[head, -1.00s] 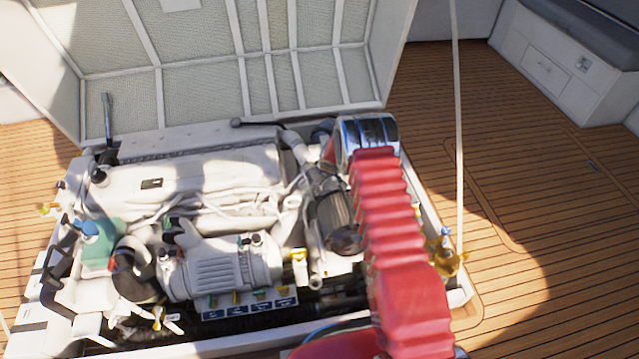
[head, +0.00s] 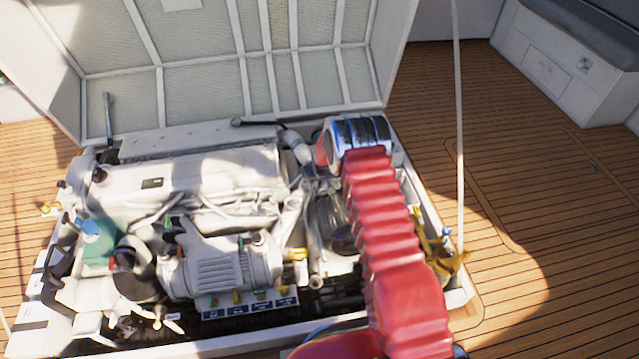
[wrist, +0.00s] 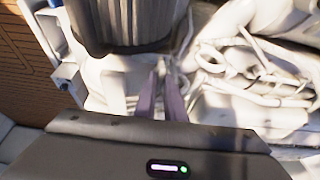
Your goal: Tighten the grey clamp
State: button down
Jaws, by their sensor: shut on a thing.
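My gripper (wrist: 160,92) shows in the wrist view as two narrow purple-grey fingers, close together and pointing into the engine. They are shut on a small grey part, which I take to be the grey clamp (wrist: 164,64). Only a little of it shows between and just beyond the fingertips, blurred, so I cannot tell how far it is turned. It lies near the lower right of a dark ribbed cylinder (wrist: 115,28). In the head view my red arm hides the fingers and the clamp.
The white engine (head: 190,185) fills the open hatch, with its raised lid (head: 215,60) behind. Pale hoses and pipes (wrist: 245,65) crowd the right of the wrist view. A rope (head: 457,120) hangs right of my arm. Wooden deck (head: 540,230) is clear at right.

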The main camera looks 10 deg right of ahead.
jog(key=shift+w, duration=0.1)
dwell(0.5)
jog(key=c, duration=1.8)
grip_release()
jog(key=shift+c, duration=0.2)
jog(key=v, duration=1.3)
jog(key=shift+s+r, duration=0.25)
jog(key=shift+s, duration=0.1)
